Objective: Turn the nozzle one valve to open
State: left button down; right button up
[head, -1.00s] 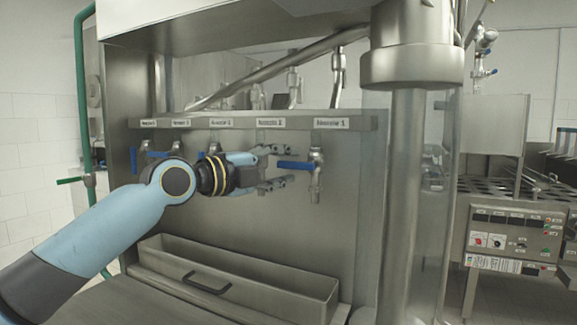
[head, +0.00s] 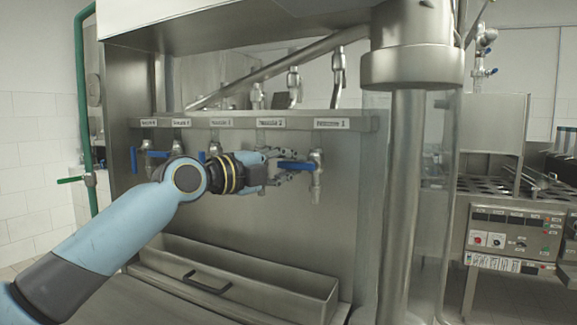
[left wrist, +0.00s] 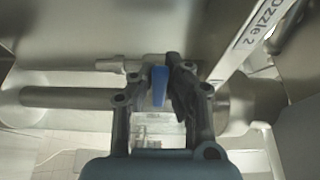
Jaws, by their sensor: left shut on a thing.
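The nozzle one valve (head: 316,172) is a metal tap below the label "Nozzle 1" at the right end of the row. Its blue lever (head: 297,165) points left, about level. My left gripper (head: 287,166) reaches in from the left and is shut on the blue lever. In the left wrist view the lever (left wrist: 159,86) stands between the two dark fingers (left wrist: 160,88), and the tap's metal body lies behind it. The right gripper is not in view.
Several more valves with blue levers (head: 139,160) line the panel to the left, partly behind my arm. A steel trough with a black handle (head: 207,283) lies below. A thick steel column (head: 404,170) stands close on the right.

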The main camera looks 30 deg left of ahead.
pick_arm(q)
jog(key=shift+f+b, duration=0.3)
jog(key=shift+b, duration=0.15)
